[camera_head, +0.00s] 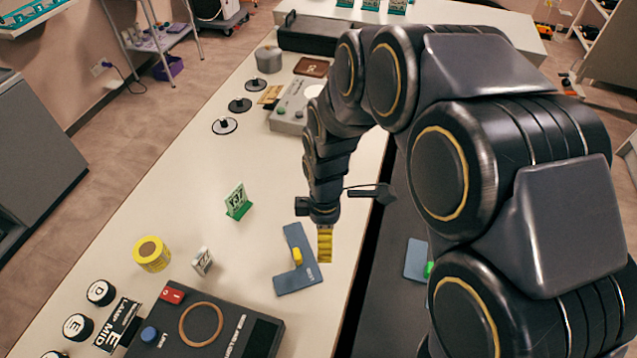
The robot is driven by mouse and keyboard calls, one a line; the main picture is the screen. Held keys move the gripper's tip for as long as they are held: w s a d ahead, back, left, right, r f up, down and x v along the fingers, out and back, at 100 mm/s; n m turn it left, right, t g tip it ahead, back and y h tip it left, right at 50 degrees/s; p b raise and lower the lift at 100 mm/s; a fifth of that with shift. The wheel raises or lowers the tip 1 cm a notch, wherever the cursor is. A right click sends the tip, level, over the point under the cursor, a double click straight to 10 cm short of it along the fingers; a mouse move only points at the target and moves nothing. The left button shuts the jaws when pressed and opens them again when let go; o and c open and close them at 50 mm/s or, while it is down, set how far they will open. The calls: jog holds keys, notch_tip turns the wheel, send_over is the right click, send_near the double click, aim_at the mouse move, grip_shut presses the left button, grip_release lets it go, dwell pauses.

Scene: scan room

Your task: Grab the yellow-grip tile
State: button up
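The yellow-grip tile (298,280) is a flat blue-grey angled piece on the pale table, with a small upright yellow grip (297,256) near its bend and small lettering on one end. My gripper (325,258) has yellow fingers pointing down and appears just right of the tile, apart from the yellow grip in this view. Its height above the table is hard to judge. The fingers overlap from this angle, so I cannot tell whether they are open or shut. Nothing shows between them.
A dark device (215,325) with a copper ring, a green numbered card (238,203), a small white block (202,261) and a yellow roll (152,254) stand left. Another blue tile (415,258) with a green grip lies right, partly behind my arm. Bare table lies above the tile.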

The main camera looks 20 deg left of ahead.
aim_at(298, 253)
jog(key=a+f+n, duration=0.4)
jog(key=a+f, duration=0.1)
jog(key=shift+s+f, duration=0.1)
jog(key=shift+f, duration=0.2)
jog(key=f, duration=0.7)
jog(key=shift+w+a+f, duration=0.2)
jog(key=shift+w+a, duration=0.1)
jog(key=shift+a, duration=0.05)
grip_shut()
